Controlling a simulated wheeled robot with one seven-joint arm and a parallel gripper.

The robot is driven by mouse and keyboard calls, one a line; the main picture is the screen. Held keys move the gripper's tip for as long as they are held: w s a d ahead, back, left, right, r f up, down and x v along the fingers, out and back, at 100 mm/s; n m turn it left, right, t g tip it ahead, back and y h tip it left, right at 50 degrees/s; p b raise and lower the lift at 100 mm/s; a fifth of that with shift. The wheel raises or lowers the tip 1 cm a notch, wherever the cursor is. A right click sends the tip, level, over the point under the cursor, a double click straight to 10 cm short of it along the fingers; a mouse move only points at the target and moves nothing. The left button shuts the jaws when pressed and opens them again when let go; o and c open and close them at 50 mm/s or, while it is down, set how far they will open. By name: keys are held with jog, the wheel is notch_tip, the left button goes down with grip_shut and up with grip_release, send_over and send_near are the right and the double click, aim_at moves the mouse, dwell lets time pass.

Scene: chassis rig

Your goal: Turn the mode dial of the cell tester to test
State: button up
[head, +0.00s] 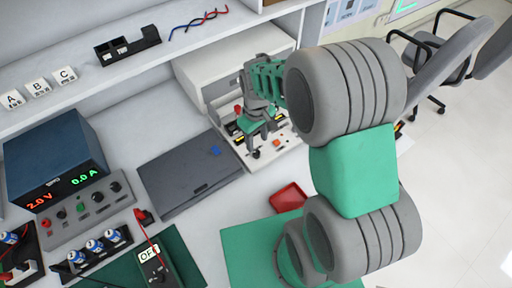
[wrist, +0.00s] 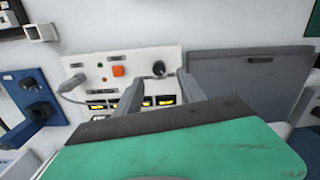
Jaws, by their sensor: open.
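The cell tester (head: 290,153) is a white unit with a sloped panel at the back middle of the bench. Its panel also shows in the wrist view (wrist: 140,60), with an orange square button, a plugged grey cable and yellow-marked slots along one edge. A black round dial (wrist: 158,68) sits near the panel's right end in the wrist view; its setting is too small to read. My gripper (head: 257,140) is over the panel with its jaws apart. In the wrist view my gripper (wrist: 160,78) has one fingertip on each side of the dial; I cannot tell whether they touch it.
A closed dark grey laptop-like case (head: 185,172) lies left of the tester. A red tray (head: 288,197) and a green mat (head: 245,248) are in front. A blue power supply (head: 55,160), a control box and a multimeter (head: 155,265) stand at left. A shelf runs behind.

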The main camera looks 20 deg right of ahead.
aim_at(257, 152)
jog(key=shift+w+n, duration=0.25)
jog(key=shift+n, duration=0.95)
jog(key=shift+f, duration=0.2)
notch_tip(257, 152, down, 7)
jog(key=shift+f+p, duration=0.15)
jog(key=shift+p, duration=0.4)
jog(key=shift+c, duration=0.4)
grip_shut()
